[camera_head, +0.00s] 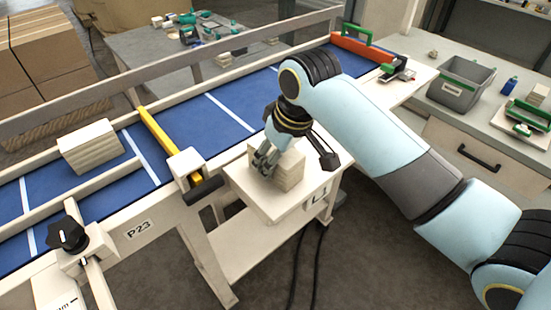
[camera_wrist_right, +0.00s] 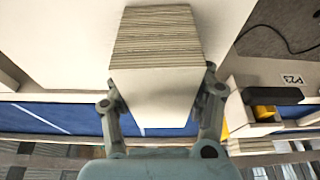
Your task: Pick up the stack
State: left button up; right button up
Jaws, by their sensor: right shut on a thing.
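A stack (camera_head: 291,170) of thin pale layers stands on a small white side table (camera_head: 250,198) beside the conveyor. My right gripper (camera_head: 266,160) is at this stack from above, with its fingers on the stack's sides. In the right wrist view the stack (camera_wrist_right: 155,60) fills the space between the two fingers of the gripper (camera_wrist_right: 162,100), which is shut on it. I cannot tell whether the stack touches the table. A second similar stack (camera_head: 90,147) lies on the blue conveyor at the left. My left gripper is not in view.
The blue conveyor (camera_head: 222,118) runs diagonally behind the side table, with a yellow bar (camera_head: 163,143) across it and a rail (camera_head: 180,63) along its far side. A grey bin (camera_head: 461,84) stands on the right workbench. Black cables hang below the side table.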

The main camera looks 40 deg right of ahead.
jog(key=shift+c, duration=0.9)
